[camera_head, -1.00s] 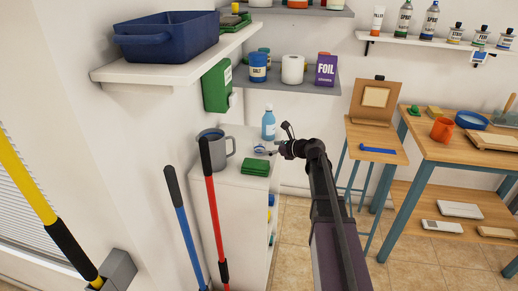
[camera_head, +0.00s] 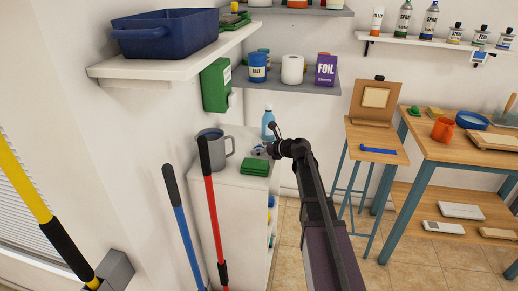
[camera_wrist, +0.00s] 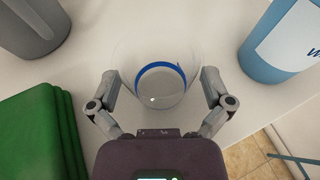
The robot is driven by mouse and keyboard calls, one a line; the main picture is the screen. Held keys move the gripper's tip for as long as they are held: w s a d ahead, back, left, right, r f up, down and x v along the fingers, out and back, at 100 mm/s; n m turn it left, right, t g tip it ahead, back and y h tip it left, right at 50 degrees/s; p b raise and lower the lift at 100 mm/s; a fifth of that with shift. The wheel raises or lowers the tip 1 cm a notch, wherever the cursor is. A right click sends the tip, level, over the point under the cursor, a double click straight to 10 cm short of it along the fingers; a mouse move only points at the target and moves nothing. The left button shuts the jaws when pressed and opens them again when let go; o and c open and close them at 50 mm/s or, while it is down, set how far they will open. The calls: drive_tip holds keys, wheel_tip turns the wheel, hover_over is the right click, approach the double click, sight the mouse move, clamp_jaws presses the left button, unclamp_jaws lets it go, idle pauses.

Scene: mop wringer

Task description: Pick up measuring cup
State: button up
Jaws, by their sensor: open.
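A clear measuring cup with a blue ring (camera_wrist: 160,92) stands on the white cabinet top, upper middle of the wrist view. In the head view only a small bit of it (camera_head: 259,150) shows beside my gripper (camera_head: 270,150), which hides the rest. In the wrist view my gripper (camera_wrist: 160,78) is open, with one finger on each side of the cup. Whether the fingers touch its clear wall cannot be told.
A grey mug (camera_head: 214,150), folded green cloths (camera_head: 255,168) and a blue bottle (camera_head: 268,125) stand close by on the white cabinet (camera_head: 240,205). In the wrist view the cloths (camera_wrist: 40,135) lie left and the bottle (camera_wrist: 280,45) right. Mop handles (camera_head: 208,185) lean in front.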

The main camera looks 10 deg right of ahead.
drive_tip(key=shift+c, duration=0.2)
drive_tip(key=c, duration=0.7)
drive_tip(key=shift+r, duration=0.15)
wheel_tip(320, 180, up, 3)
drive_tip(key=p, duration=0.3)
drive_tip(key=shift+f, duration=0.2)
drive_tip(key=s+d+r+p, duration=0.1)
drive_tip(key=s+d, duration=0.2)
drive_tip(key=s, duration=0.4)
drive_tip(key=s+d+r+p, duration=0.1)
drive_tip(key=s+d, duration=0.2)
drive_tip(key=s, duration=0.4)
drive_tip(key=shift+s+d, duration=0.2)
drive_tip(key=shift+s, duration=0.15)
drive_tip(key=shift+r, duration=0.15)
